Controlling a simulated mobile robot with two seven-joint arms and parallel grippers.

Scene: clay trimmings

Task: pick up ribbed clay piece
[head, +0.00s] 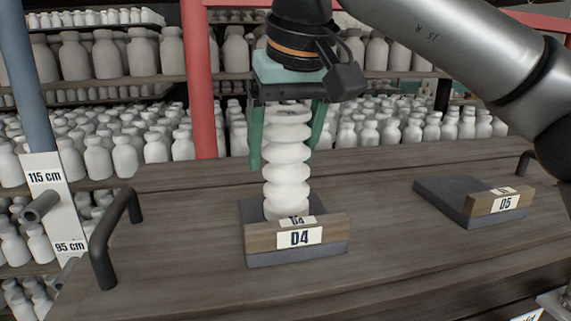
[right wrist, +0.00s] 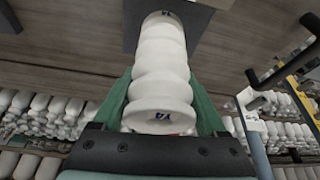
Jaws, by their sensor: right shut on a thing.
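The ribbed clay piece (head: 287,172) is a white, upright stack of rounded rings at the D4 stand. My right gripper (head: 288,148) comes down from above, with its green fingers on either side of the piece's upper rings, shut on it. The D4 stand (head: 255,238) is a dark pad with a wooden label block in front. This block hides the foot of the piece, so I cannot tell whether it touches the pad. In the right wrist view the piece (right wrist: 162,62) stretches away between the green fingers, a dark mark on its near end. My left gripper is out of view.
A second dark pad with a D5 label block (head: 498,201) lies empty at the right of the wooden board (head: 390,190). Black handles stand at the board's left (head: 110,235) and right. Shelves of white bottles and a red post (head: 199,80) are behind.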

